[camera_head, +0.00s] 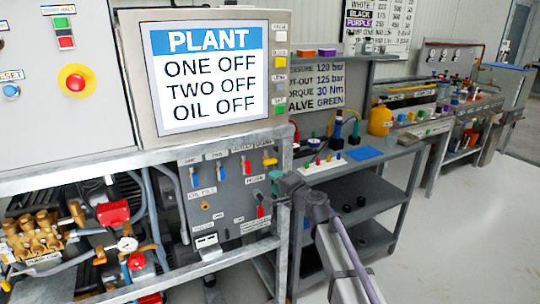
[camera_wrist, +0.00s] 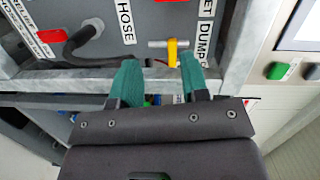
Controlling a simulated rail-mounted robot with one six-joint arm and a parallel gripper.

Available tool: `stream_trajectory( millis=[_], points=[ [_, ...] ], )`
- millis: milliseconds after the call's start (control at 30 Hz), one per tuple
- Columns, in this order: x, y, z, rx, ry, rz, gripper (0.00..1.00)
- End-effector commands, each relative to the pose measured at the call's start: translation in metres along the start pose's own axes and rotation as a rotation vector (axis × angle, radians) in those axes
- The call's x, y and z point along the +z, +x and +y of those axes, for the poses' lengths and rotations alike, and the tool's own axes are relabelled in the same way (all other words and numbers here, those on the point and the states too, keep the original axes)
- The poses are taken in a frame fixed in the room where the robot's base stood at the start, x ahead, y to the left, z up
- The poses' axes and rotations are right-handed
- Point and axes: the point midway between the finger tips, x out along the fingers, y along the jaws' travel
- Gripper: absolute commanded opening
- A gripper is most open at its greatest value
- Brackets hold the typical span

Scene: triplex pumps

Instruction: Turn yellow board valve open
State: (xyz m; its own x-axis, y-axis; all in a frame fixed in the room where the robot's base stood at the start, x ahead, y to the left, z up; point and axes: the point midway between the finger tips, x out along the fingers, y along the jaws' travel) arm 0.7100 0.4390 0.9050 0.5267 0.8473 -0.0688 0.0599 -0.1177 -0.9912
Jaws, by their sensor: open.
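The grey valve board (camera_head: 221,188) stands below the screen in the head view. A yellow valve handle (camera_head: 269,161) is near its upper right corner, lying roughly level. In the wrist view a yellow handle (camera_wrist: 172,52) on a metal stub shows just beyond the fingertips, between them in the picture, by a DUMP label. My gripper (camera_wrist: 160,64) has teal fingers spread apart with nothing held. In the head view my gripper (camera_head: 276,179) is at the board's right edge, just below the yellow handle, partly hidden by my wrist. I cannot tell whether a finger touches the handle.
Blue handles (camera_head: 194,178) and a red handle (camera_head: 260,211) sit on the same board. A metal frame post (camera_head: 283,255) stands at its right. The screen (camera_head: 207,68) reads ONE OFF, TWO OFF, OIL OFF. Shelves (camera_head: 375,201) stand to the right, with open floor beyond.

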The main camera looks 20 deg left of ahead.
Motion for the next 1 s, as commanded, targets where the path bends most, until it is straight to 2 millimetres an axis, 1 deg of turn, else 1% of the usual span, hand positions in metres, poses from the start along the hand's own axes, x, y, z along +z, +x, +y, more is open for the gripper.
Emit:
stream_trajectory(
  millis=[33, 100, 267, 367, 467, 700, 800, 900, 1000],
  points=[
    [-0.018, 0.004, -0.004, -0.038, 0.069, 0.079, 0.41],
    [-0.029, 0.0, -0.006, -0.06, 0.119, 0.15, 0.41],
    [-0.034, 0.0, -0.006, -0.059, 0.121, 0.176, 0.41],
    [-0.036, 0.007, -0.006, -0.059, 0.12, 0.175, 0.41],
    [-0.038, 0.023, -0.007, -0.059, 0.119, 0.173, 0.41],
    [-0.049, 0.079, -0.009, -0.058, 0.119, 0.173, 0.41],
    [-0.052, 0.097, -0.01, -0.058, 0.118, 0.173, 0.41],
    [-0.053, 0.104, -0.011, -0.058, 0.118, 0.173, 0.41],
    [-0.053, 0.105, -0.011, -0.058, 0.118, 0.173, 0.41]
  ],
)
